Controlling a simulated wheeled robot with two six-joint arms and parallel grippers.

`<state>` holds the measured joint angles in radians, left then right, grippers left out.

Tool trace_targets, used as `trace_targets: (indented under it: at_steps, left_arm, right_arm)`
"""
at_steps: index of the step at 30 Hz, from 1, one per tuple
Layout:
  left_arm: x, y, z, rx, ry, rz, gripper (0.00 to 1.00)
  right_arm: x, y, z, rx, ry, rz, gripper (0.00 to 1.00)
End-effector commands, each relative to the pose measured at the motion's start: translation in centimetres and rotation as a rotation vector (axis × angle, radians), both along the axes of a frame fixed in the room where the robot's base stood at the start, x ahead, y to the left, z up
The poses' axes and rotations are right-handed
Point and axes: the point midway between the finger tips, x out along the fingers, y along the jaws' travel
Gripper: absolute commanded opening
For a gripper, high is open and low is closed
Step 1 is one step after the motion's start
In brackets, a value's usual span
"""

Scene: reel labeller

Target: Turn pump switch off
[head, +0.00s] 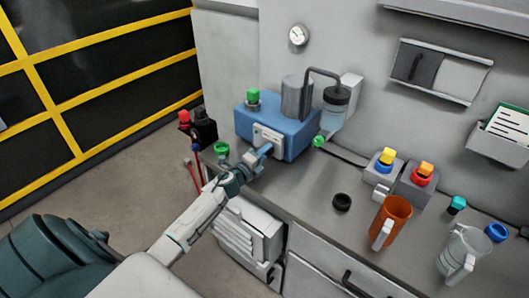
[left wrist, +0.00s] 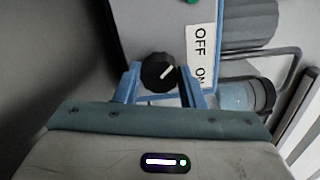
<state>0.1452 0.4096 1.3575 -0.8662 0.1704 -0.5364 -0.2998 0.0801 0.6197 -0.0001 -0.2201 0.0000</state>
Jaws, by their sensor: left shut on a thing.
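The pump is a blue box (head: 301,139) on the counter with a white plate (head: 268,137) on its front. In the left wrist view its switch is a round black knob (left wrist: 158,73) with a white pointer line slanting up to the right. A white label (left wrist: 201,53) beside it reads OFF above and ON below. My left gripper (left wrist: 160,84) has its blue fingers on either side of the knob and is shut on it. In the head view my left gripper (head: 258,156) reaches the box front and hides the knob. My right gripper is not in view.
A grey cylinder (head: 294,97) and a dark-capped jar (head: 334,112) with a bent tube stand by the box. An orange jug (head: 393,215), a clear jug (head: 464,252) and a black cap (head: 342,202) stand to the right. Bare counter (head: 300,197) lies in front.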

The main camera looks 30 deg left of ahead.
Motion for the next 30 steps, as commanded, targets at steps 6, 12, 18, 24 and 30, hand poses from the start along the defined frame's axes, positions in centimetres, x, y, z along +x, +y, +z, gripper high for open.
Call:
trace_targets:
  at_steps: [6,12,18,24,30]
  left_arm:
    - [-0.01,-0.02,-0.01,-0.045,0.004,0.0,0.13]
    - [-0.01,-0.01,-0.04,-0.055,0.004,0.0,0.13]
    - [-0.01,-0.02,-0.05,-0.055,0.004,0.0,0.13]
    - [-0.01,-0.02,-0.04,-0.054,0.004,0.0,0.57]
    - [-0.01,-0.01,-0.02,-0.053,0.004,0.0,0.57]
  right_arm:
    - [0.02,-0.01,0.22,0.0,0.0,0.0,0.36]
    - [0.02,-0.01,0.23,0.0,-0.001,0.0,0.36]
    - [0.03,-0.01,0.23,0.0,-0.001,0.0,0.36]
    - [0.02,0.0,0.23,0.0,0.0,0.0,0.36]
    - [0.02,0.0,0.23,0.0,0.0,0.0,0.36]
